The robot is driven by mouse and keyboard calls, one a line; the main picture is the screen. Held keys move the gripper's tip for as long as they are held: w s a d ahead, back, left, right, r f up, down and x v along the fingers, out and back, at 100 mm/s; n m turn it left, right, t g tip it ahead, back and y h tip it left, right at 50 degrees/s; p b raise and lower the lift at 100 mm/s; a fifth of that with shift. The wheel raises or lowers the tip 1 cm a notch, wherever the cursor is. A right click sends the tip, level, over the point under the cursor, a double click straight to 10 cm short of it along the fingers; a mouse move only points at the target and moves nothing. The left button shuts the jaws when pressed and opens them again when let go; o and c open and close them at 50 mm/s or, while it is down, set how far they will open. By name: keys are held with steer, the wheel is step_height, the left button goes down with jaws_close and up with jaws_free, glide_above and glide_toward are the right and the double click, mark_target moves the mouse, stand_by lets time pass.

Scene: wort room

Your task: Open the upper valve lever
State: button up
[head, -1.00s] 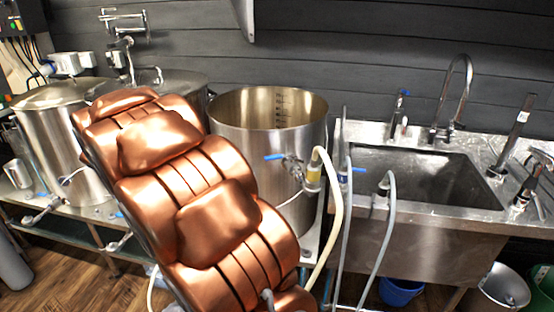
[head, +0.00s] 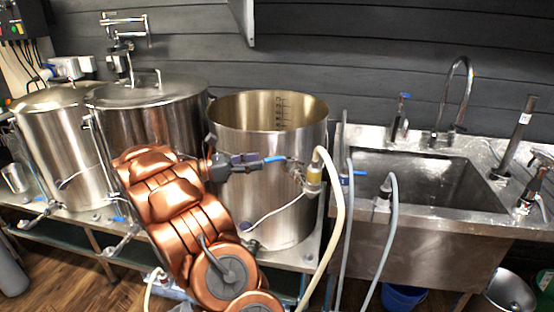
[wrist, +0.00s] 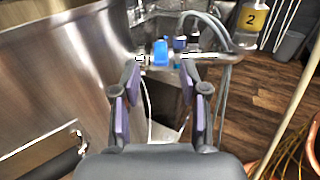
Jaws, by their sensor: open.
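The upper valve lever (head: 274,159) is blue and sits on the valve (head: 296,170) at the front of the open steel kettle (head: 268,165). In the head view it points left from the valve, roughly level. My gripper (head: 256,162) is open, at the lever's left end. In the wrist view the blue lever (wrist: 161,52) shows between and just beyond the two fingertips of my gripper (wrist: 162,68). The fingers look empty, with space on both sides of the lever. I cannot tell whether they touch it.
A cream hose (head: 338,210) hangs from the valve's right side. A steel sink (head: 430,182) with grey hoses stands to the right. A lidded kettle (head: 160,105) stands to the left. Lower blue-handled valves (head: 122,219) line the bench front. Wooden floor (wrist: 262,95) shows at right.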

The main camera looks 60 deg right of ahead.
mark_target(277, 157)
steer(key=x, duration=0.7)
steer(key=shift+s+d+p, duration=0.15)
steer(key=shift+s+p, duration=0.05)
steer(key=shift+p, duration=0.2)
jaws_close()
stand_by(0.3)
